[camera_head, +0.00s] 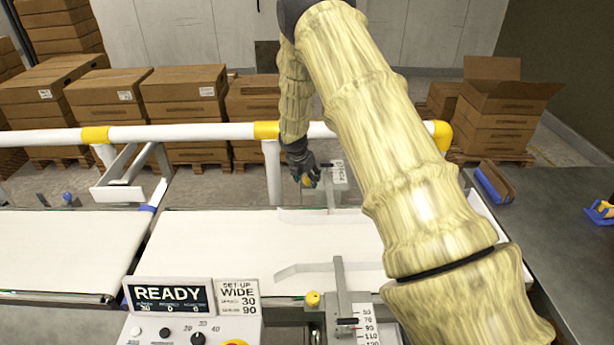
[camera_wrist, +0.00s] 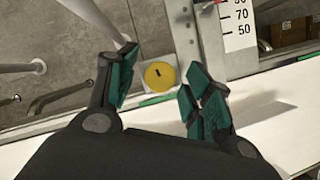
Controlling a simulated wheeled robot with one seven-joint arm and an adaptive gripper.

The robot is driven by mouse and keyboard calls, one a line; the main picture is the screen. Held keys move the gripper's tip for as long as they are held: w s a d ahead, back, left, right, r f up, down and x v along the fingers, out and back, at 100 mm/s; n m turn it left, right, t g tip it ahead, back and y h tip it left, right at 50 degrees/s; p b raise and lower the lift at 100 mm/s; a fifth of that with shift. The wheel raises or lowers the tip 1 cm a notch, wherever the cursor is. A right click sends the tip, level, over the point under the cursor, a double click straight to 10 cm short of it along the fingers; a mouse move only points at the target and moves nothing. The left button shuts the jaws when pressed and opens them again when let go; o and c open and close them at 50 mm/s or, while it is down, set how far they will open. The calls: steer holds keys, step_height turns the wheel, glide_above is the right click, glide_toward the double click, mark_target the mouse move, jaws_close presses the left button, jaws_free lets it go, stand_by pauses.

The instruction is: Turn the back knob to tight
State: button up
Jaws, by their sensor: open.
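The back knob (camera_wrist: 160,75) is a round yellow disc with a short dark mark, on a pale plate beside the back guide's upright bracket (camera_wrist: 185,40). The mark lies nearly level in the wrist view. My gripper (camera_wrist: 161,84) is open, with one teal-padded finger on each side of the knob and a gap to both. In the head view my gripper (camera_head: 303,172) is beyond the belt, at the back guide's scale (camera_head: 340,173). The back knob is mostly hidden there by the fingers.
The white belt (camera_head: 230,235) is empty. The front guide has its own yellow knob (camera_head: 313,298) and scale (camera_head: 368,325). The display (camera_head: 168,294) reads READY; a sign (camera_head: 238,297) reads SET-UP WIDE, 30, 90. A white rail (camera_head: 200,133) runs behind the belt near my arm.

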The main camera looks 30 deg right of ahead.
steer(key=shift+s, duration=0.1)
steer(key=c, duration=1)
